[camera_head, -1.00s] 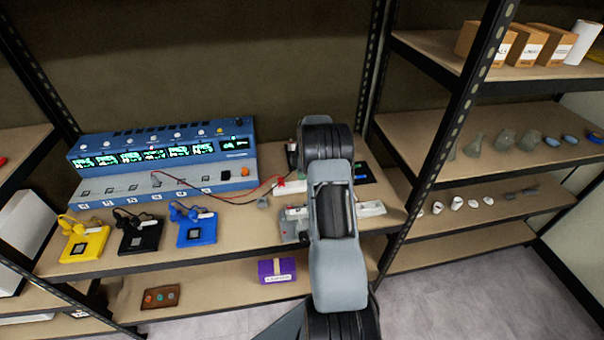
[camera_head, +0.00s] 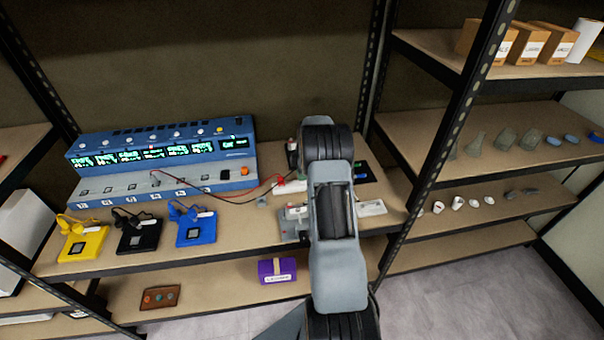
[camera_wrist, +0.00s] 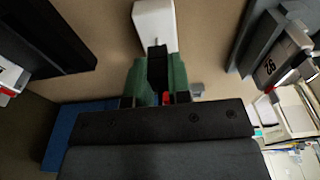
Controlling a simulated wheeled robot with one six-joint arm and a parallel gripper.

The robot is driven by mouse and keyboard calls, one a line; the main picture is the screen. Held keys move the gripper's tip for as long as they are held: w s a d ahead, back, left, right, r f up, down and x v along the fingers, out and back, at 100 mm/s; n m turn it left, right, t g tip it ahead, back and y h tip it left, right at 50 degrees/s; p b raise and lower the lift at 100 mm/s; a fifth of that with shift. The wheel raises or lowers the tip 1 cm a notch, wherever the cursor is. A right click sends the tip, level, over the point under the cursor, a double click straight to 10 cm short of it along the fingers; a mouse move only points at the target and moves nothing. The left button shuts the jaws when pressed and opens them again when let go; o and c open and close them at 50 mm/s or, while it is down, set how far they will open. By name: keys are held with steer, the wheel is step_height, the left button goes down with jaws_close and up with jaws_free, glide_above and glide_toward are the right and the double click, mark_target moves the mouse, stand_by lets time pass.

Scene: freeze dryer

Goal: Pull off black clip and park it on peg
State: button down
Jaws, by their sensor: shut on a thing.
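In the wrist view my gripper (camera_wrist: 156,92) has its two green fingers closed on the black clip (camera_wrist: 157,66). The clip shows as a dark upright piece between the fingers, with a small red spot below it. A white block (camera_wrist: 154,24) is just beyond the clip; I cannot tell whether they touch. In the head view my arm covers the gripper and the clip. I cannot make out the peg for certain in either view.
A blue device (camera_head: 160,160) with several green displays stands at the left. Yellow (camera_head: 84,243), black (camera_head: 139,236) and blue (camera_head: 196,231) pads sit before it. Thin red and black leads run toward my arm. A shelf post (camera_head: 445,120) is close on the right.

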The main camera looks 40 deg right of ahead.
steer(key=shift+f+b, duration=0.6)
steer(key=shift+f, duration=0.25)
steer(key=c, duration=1)
jaws_free()
steer(key=shift+r, duration=0.1)
